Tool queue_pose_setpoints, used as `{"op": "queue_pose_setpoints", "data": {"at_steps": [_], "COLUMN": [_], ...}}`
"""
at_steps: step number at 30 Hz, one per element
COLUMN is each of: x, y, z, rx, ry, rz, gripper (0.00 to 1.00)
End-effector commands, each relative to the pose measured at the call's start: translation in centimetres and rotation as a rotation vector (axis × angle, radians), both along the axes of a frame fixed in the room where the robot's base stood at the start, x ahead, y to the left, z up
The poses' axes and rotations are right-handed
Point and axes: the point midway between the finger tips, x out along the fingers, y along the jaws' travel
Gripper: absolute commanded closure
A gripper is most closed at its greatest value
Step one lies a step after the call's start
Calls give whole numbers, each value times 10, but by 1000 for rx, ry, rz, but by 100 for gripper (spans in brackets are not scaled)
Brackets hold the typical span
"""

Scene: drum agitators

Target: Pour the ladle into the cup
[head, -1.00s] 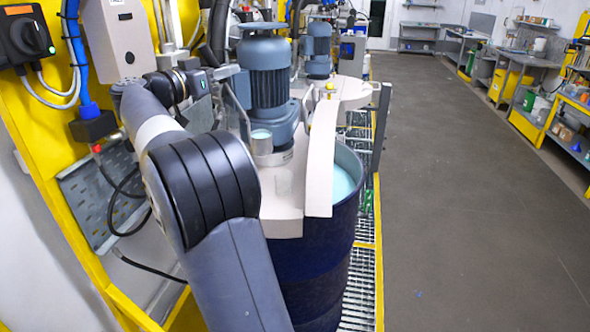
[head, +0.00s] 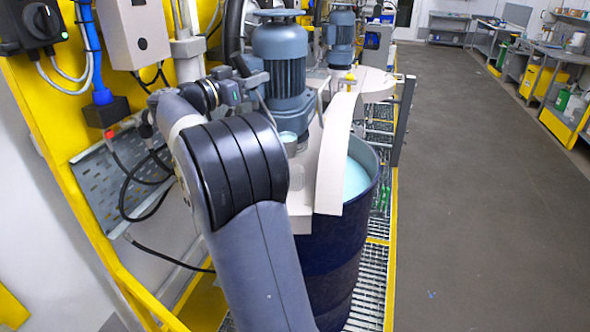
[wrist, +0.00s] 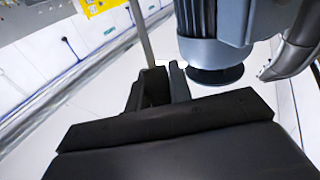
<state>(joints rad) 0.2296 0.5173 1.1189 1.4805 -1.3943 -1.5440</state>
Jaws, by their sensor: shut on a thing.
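The ladle (head: 289,141) is a small metal bowl with pale blue-green liquid at its top. In the head view it hangs just above and slightly left of the cup and looks roughly level. The cup (head: 299,179) is small and clear, standing on the pale drum lid beside my arm; I cannot make out any contents. My gripper (wrist: 166,86) is shut on the ladle's thin handle (wrist: 140,32), which rises from between the fingers in the wrist view. The ladle bowl and the cup are not visible in the wrist view.
The grey-blue motor (head: 281,65) stands on the drum lid (head: 333,155) close to the ladle. The dark blue drum (head: 335,255) holds pale blue liquid, seen at its open right side. A yellow panel with hoses is at left. The floor at right is clear.

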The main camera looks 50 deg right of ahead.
Motion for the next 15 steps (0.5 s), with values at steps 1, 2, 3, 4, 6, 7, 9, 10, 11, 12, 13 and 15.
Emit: {"op": "queue_pose_setpoints", "data": {"at_steps": [1, 2, 3, 4, 6, 7, 9, 10, 11, 12, 13, 15], "x": [-4, -6, -9, -12, -19, -21, -27, -28, -28, -28, -29, -29], "y": [1, 1, 2, 3, 4, 5, 6, 7, 7, 7, 7, 7], "z": [1, 2, 1, 2, 2, 3, 3, 3, 3, 3, 2, 2], "rx": [-5, -7, -11, -14, -22, -25, -33, -35, -35, -35, -35, -37], "ry": [-16, -26, -42, -55, -89, -104, -134, -140, -143, -143, -144, -148], "rz": [0, 0, 1, 1, 0, 0, 0, 0, 1, 1, 1, 1], "gripper": [100, 100, 100, 100, 100, 100, 100, 100, 100, 100, 100, 100]}}
